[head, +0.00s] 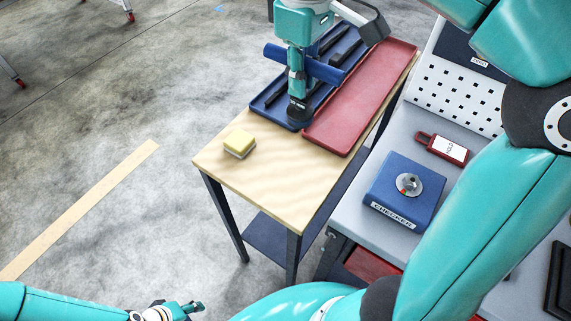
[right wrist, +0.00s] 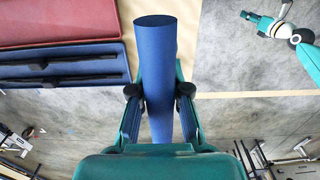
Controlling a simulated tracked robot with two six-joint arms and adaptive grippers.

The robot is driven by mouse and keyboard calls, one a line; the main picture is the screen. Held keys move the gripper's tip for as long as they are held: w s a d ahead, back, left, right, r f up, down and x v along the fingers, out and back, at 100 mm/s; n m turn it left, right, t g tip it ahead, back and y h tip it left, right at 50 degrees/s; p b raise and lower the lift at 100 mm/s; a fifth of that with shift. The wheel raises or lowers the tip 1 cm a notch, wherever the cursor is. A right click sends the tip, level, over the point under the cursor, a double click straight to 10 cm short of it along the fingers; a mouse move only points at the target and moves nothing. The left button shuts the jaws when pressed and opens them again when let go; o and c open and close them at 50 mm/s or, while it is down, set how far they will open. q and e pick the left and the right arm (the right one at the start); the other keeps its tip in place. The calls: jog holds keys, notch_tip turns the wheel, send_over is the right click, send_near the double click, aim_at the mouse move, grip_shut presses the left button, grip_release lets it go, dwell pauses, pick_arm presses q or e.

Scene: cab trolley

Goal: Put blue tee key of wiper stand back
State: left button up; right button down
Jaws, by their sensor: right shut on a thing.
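The blue tee key (head: 330,70) shows in the head view as a thick blue crossbar. My right gripper (head: 297,72) is shut on it, over the near end of a blue tray (head: 271,113). In the right wrist view the key (right wrist: 158,60) is a blue cylinder between the two fingers. A dark round piece (head: 299,110) is below the gripper; I cannot tell whether it belongs to the key or to a stand. My left gripper (head: 188,309) is low at the left in the head view, far from the table; its jaw state is unclear.
The blue tray holds long black pieces, beside a red tray (head: 345,115) on the wooden table (head: 270,185). A yellow sponge (head: 240,142) lies near the table's left edge. A grey bench at right bears a blue checker box (head: 390,188) and a red tag (head: 424,138).

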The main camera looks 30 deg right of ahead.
jog(key=shift+a+f+b, duration=0.15)
jog(key=shift+f+b, duration=0.55)
jog(key=shift+f, duration=4.15)
jog(key=shift+a+f+b, duration=0.1)
jog(key=shift+f+b, duration=0.6)
jog(key=shift+f, duration=4.15)
jog(key=c, duration=1.2)
grip_release()
jog(key=shift+o, duration=0.2)
